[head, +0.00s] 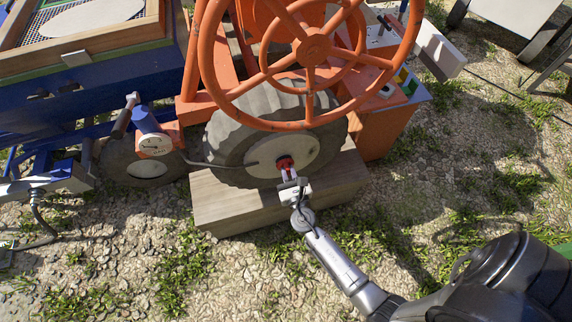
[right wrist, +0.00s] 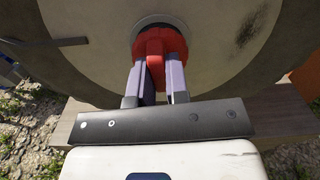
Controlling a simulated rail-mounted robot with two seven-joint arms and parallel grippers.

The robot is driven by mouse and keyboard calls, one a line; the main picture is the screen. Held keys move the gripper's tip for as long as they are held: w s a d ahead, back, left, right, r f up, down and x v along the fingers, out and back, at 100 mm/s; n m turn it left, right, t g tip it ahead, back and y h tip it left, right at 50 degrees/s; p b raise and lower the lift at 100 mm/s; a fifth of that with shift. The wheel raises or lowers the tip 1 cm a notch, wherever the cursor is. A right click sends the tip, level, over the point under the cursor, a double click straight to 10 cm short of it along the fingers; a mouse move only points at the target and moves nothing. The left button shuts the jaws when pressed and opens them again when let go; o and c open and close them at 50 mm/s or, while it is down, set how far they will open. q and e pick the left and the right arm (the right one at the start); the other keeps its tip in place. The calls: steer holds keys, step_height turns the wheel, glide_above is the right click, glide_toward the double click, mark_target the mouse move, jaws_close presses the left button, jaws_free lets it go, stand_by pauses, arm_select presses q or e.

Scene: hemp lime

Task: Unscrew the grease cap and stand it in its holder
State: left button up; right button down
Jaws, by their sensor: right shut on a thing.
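The red grease cap (head: 284,163) sits at the middle of the pale wheel hub (head: 262,158) in the head view. In the right wrist view the cap (right wrist: 160,45) shows as a ribbed red knob against a dark ring on the hub. My right gripper (head: 288,176) reaches the cap from the front, and its two fingers (right wrist: 162,78) are shut on it from either side. The cap appears to be still at the hub; its thread is hidden. My left gripper is not in view. I cannot make out the cap's holder for certain.
A large orange handwheel (head: 215,60) hangs above the hub. An orange cabinet (head: 385,130) stands to the right. A blue frame (head: 100,90) is at the left.

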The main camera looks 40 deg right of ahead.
steer(key=shift+r+n+p, duration=0.1)
steer(key=shift+n+p, duration=0.45)
steer(key=shift+n, duration=0.35)
steer(key=shift+n+p, duration=1.1)
steer(key=shift+n, duration=0.7)
steer(key=shift+p, duration=0.3)
